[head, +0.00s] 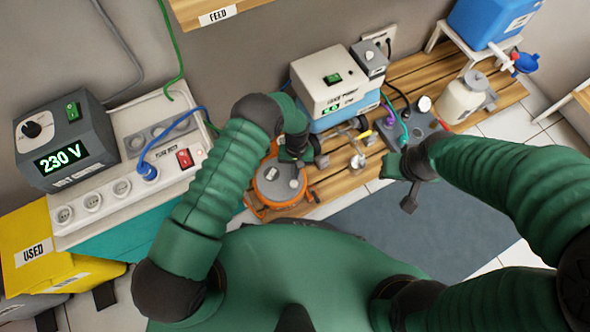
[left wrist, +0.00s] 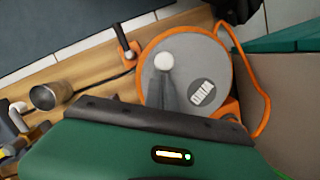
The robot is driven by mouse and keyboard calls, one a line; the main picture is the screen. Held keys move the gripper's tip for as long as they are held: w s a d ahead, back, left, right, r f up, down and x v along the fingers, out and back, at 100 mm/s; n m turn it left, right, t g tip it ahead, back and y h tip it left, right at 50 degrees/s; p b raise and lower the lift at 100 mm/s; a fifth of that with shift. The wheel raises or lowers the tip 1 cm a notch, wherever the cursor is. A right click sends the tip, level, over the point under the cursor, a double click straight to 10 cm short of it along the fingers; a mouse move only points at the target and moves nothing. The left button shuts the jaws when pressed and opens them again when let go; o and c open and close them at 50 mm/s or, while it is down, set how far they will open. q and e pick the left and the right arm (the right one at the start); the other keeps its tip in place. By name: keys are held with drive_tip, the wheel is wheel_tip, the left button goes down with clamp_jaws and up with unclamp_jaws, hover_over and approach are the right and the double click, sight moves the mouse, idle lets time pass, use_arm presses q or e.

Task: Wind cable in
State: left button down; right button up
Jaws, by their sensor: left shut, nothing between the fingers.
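The cable reel (head: 272,190) has an orange frame and a grey disc face, and stands on the wooden slatted platform. In the left wrist view the grey disc (left wrist: 208,62) carries a pale round knob (left wrist: 164,62) and a small label. My left gripper (head: 297,166) is over the reel. Its fingers (left wrist: 168,88) look shut with nothing between them, close to the knob; I cannot tell if they touch it. My right gripper (head: 409,200) hangs over the grey mat, away from the reel; its jaws are too small to read. The wound cable is not clearly visible.
A white and blue unit (head: 325,85) stands behind the reel. A metal cup (left wrist: 44,97) and small fittings are beside it. A white power strip (head: 118,190) and a 230 V box (head: 65,140) are at left. The grey mat (head: 440,235) is clear.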

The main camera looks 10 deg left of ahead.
use_arm(q)
drive_tip(key=shift+r, duration=0.1)
idle(0.4)
drive_tip(key=p+v, duration=0.7)
drive_tip(key=v, duration=0.9)
drive_tip(key=shift+w+r, duration=0.2)
drive_tip(key=shift+r, duration=0.05)
